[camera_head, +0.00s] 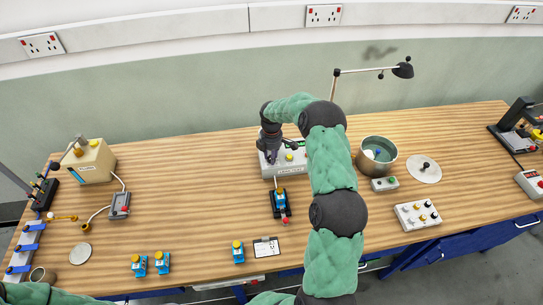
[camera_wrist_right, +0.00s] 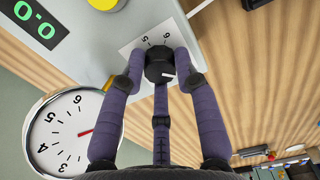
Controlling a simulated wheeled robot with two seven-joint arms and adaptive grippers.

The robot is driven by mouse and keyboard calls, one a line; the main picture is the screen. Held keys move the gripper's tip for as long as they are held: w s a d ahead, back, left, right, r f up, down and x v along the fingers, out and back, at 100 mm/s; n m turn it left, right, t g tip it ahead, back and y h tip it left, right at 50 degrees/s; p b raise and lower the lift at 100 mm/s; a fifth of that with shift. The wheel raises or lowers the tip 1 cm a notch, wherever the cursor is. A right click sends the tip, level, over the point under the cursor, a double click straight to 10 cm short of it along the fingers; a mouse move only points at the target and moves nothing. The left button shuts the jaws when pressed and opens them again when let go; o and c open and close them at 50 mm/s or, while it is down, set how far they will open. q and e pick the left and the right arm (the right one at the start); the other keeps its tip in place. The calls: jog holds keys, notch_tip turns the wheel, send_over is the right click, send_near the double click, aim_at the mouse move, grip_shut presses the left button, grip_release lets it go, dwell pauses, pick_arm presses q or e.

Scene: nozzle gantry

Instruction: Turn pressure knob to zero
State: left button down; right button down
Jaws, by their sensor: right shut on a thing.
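The black pressure knob (camera_wrist_right: 158,66) is on a pale box, with a white scale plate behind it and a white mark on its rim. My right gripper (camera_wrist_right: 157,82) has its purple fingers closed around the knob. In the head view the right gripper (camera_head: 271,144) is over the left part of the pale box (camera_head: 297,169), and the knob is hidden there. My left gripper is out of the picture.
A blue nozzle unit (camera_head: 280,203) stands in front of the box. A metal pot (camera_head: 376,156) and a white button box (camera_head: 417,214) are to the right. A beige machine (camera_head: 89,163) is at the left. Bare wood lies between the machine and the box.

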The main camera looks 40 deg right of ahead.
dwell(0.3)
jog(key=c, duration=0.9)
grip_release()
jog(key=shift+r, duration=0.1)
notch_tip(320, 180, up, 12)
jog(key=shift+f, duration=0.15)
